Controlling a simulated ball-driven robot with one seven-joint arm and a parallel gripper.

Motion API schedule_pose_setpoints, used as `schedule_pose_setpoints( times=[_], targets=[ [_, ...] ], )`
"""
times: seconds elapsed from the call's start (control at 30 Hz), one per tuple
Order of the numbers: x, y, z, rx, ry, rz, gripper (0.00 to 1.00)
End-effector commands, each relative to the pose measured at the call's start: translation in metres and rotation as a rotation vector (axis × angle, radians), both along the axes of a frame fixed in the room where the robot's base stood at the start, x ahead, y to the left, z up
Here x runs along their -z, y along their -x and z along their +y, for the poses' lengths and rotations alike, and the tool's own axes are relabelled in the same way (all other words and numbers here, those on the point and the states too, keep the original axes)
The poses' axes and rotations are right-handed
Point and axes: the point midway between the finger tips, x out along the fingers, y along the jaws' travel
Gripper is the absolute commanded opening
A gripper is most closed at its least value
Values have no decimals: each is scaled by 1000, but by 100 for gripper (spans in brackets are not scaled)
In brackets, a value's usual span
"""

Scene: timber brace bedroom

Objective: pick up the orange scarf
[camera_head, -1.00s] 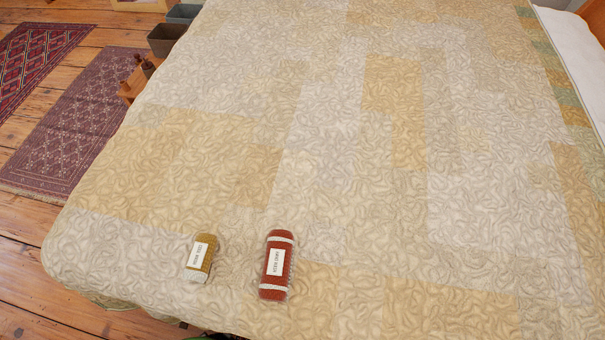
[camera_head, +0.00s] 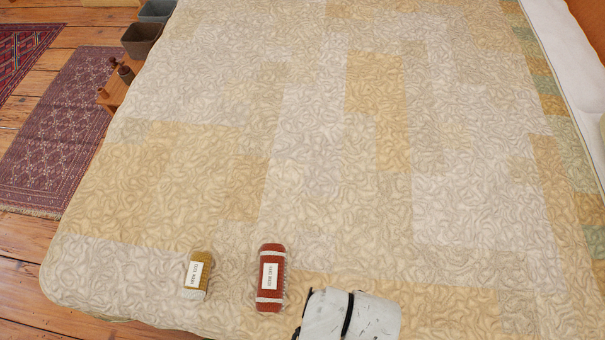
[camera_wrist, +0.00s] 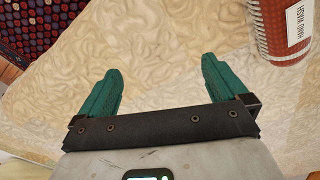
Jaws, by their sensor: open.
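A rolled knit, rust-orange with white bands and a white label (camera_head: 271,294), lies on the bed quilt near the front edge; it looks like the orange scarf. It also shows at the upper right of the wrist view (camera_wrist: 262,24), cut off by the frame, its label reading "HAND WASH". A smaller mustard-yellow roll with a label (camera_head: 187,281) lies to its left in the head view. My gripper (camera_wrist: 160,76) has two green fingers spread wide with only bare quilt between them. The scarf is beyond and to the right of the right finger in the wrist view.
The patchwork quilt (camera_head: 330,190) is clear around and behind the rolls. A patterned rug (camera_head: 62,130) lies on the wooden floor left of the bed. Grey bins (camera_head: 140,40) and a small wooden stand (camera_head: 117,88) are beside the bed's left edge.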

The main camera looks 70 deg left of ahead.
Motion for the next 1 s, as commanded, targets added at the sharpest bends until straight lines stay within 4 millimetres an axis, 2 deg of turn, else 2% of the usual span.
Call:
schedule_pose_setpoints(
  times=[0.03,0.2,0.3,0.4,0.5,0.63,0.9,1.0],
  targets=[
    [-6,12,24,-66,3,2,100],
    [-11,59,85,-244,18,5,100],
    [-13,88,111,-330,26,2,100],
    [-14,111,129,-395,33,0,100],
    [-15,127,138,-435,38,-1,100],
    [-10,136,144,-456,40,-2,100],
    [30,136,144,-458,43,-2,100],
    [39,136,144,-458,42,-2,100]
  ],
)
